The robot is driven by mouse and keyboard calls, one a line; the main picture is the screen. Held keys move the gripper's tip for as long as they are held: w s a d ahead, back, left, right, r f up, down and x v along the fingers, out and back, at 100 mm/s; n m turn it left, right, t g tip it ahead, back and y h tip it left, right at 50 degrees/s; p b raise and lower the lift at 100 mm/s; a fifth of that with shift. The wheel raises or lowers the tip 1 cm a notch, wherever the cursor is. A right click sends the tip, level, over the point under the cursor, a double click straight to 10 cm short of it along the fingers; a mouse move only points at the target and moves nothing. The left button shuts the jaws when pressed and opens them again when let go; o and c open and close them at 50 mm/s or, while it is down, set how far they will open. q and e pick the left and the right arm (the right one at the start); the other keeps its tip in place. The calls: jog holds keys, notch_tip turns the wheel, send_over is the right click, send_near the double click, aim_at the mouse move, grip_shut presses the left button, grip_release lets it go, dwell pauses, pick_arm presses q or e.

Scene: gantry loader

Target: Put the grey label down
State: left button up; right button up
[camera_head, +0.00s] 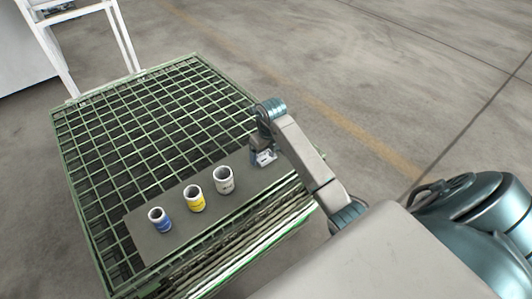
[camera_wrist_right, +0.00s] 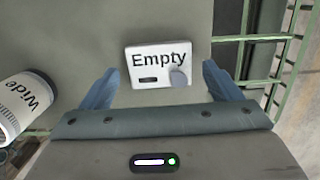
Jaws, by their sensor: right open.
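The light grey label (camera_wrist_right: 150,70), marked "Empty", lies flat on the dark grey board (camera_wrist_right: 170,20) in the right wrist view. It has a small dark slot and a round grey knob. My right gripper (camera_wrist_right: 160,82) is open, with one blue finger on each side of the label and a gap on both sides. In the head view my right gripper (camera_head: 264,158) is low over the right end of the board (camera_head: 160,245); the label is hard to make out there. My left gripper is not in view.
A blue-banded cup (camera_head: 159,220), a yellow-banded cup (camera_head: 194,198) and a grey-white cup (camera_head: 224,180) stand in a row on the board. The grey-white cup, marked "Wide" (camera_wrist_right: 22,105), is left of the gripper. The green wire cage (camera_head: 150,110) has bare mesh behind the board.

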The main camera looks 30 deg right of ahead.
aim_at(268, 158)
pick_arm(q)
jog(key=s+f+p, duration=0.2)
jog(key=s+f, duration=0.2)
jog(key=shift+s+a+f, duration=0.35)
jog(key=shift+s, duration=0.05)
pick_arm(e)
notch_tip(268, 158, up, 12)
jog(key=s, duration=0.1)
jog(key=shift+s+f, duration=0.2)
jog(key=shift+f, duration=0.05)
jog(key=shift+d, duration=0.1)
